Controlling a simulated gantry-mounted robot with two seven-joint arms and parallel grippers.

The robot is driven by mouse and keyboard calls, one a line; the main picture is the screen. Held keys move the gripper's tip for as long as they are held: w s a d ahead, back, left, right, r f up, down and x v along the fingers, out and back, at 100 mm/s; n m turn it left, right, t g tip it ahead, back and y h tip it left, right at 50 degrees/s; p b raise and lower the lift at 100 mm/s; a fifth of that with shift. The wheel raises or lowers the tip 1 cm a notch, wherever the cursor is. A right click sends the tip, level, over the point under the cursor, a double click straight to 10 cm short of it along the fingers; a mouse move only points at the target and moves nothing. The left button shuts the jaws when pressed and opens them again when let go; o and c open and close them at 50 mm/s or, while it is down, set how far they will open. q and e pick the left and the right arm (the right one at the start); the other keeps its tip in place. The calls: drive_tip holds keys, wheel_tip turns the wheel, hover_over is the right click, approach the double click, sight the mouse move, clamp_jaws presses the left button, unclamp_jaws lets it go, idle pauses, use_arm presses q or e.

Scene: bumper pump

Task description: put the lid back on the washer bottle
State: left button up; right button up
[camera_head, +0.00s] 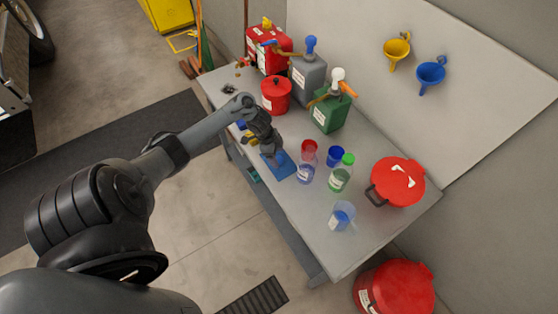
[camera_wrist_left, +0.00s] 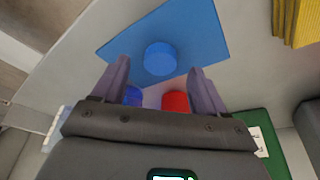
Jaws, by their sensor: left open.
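A round blue lid (camera_wrist_left: 160,58) lies on a blue mat (camera_wrist_left: 203,18) in the left wrist view. My left gripper (camera_wrist_left: 158,74) is open and empty above the mat, with the lid beyond and between its fingertips. In the head view my left gripper (camera_head: 273,152) hangs over the blue mat (camera_head: 284,173), and the lid cannot be made out clearly there. My right gripper is not in view.
Near the clear bottle stand a red cup (camera_head: 309,146), a blue cup (camera_head: 335,156), a green-capped bottle (camera_head: 341,174) and a measuring jug (camera_head: 342,215). A red pot (camera_head: 276,96), green can (camera_head: 331,110) and red-lidded container (camera_head: 397,183) also stand on the bench. The bench's front right is clear.

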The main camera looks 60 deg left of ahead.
sight(278, 159)
use_arm(q)
drive_tip(key=shift+x, duration=0.9)
drive_tip(key=shift+c, duration=0.2)
drive_tip(key=c, duration=1.1)
wheel_tip(278, 159, up, 8)
drive_tip(key=shift+r+p, duration=0.15)
drive_tip(key=shift+p, duration=0.6)
drive_tip(key=shift+r, duration=0.85)
